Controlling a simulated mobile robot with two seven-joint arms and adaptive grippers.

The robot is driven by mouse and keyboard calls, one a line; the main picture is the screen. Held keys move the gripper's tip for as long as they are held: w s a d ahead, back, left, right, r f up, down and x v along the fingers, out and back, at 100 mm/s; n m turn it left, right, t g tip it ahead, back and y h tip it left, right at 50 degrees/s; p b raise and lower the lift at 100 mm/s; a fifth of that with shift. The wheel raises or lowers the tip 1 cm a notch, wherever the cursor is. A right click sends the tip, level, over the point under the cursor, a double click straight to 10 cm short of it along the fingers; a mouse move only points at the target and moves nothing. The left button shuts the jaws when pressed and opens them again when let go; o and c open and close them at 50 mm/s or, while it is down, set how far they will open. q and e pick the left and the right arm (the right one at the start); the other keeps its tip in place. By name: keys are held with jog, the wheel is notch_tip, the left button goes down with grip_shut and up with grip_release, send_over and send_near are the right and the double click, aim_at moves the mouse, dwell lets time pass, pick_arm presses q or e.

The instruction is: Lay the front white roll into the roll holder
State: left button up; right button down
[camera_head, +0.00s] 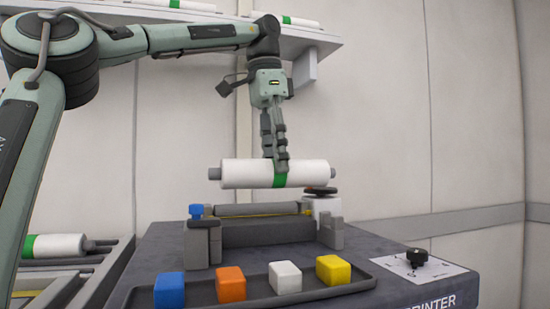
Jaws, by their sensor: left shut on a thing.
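A white roll (245,174) with a green band and grey end pins is in my left gripper (277,165). The fingers point down and are shut on it near its green band. The roll lies level, crosswise in the picture. The roll holder (265,232) is on the dark printer top, below the roll, with a grey roller between its end supports. A gap shows between the roll and the holder's roller. The roll's right end appears close to a dark round knob (321,191) on the holder; I cannot tell whether they touch. My right gripper is not in view.
Blue (169,290), orange (230,285), white (285,277) and yellow (333,269) cubes sit in a tray along the printer's front. Another white roll (55,246) lies on the rack at left. More rolls (298,22) rest on the shelf above. A black knob (417,257) stands at right.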

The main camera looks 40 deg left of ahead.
pick_arm(q)
jog(key=shift+w+a, duration=0.15)
jog(key=shift+w, duration=0.05)
jog(key=shift+s+f, duration=0.1)
jog(key=shift+f, duration=0.85)
notch_tip(320, 180, down, 4)
jog(key=shift+f, duration=0.1)
jog(key=shift+f+b, duration=0.7)
jog(key=shift+f, duration=0.25)
jog(key=shift+f+b, duration=0.4)
jog(key=shift+f, duration=0.2)
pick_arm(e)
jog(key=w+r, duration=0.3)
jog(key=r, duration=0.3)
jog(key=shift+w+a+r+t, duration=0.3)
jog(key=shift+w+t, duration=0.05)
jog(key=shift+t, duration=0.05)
pick_arm(q)
jog(key=o, duration=1.3)
